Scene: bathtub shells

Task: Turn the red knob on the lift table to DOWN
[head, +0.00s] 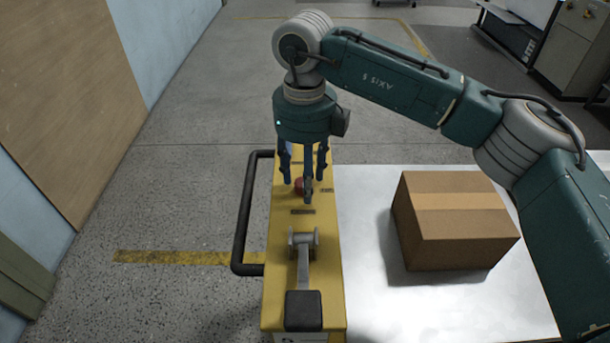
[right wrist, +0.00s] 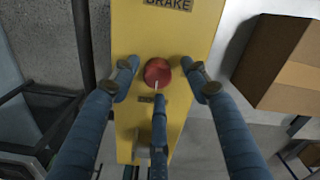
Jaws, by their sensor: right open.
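The red knob (head: 299,186) sits on the yellow console of the lift table (head: 380,315). In the right wrist view the knob (right wrist: 158,71) is round, with a pale mark on its edge toward the bottom of the picture. My right gripper (head: 305,184) is open and points down over the console. Its three blue fingers (right wrist: 163,78) stand spread around the knob, one on each side and one below it in the wrist view. I cannot tell whether any finger touches the knob. My left gripper is not in view.
A lever with a black pedal-like end (head: 303,310) stands on the near part of the console. A black handle bar (head: 240,215) runs along its left side. A cardboard box (head: 452,222) sits on the tabletop at right. A BRAKE label (right wrist: 167,3) shows above the knob.

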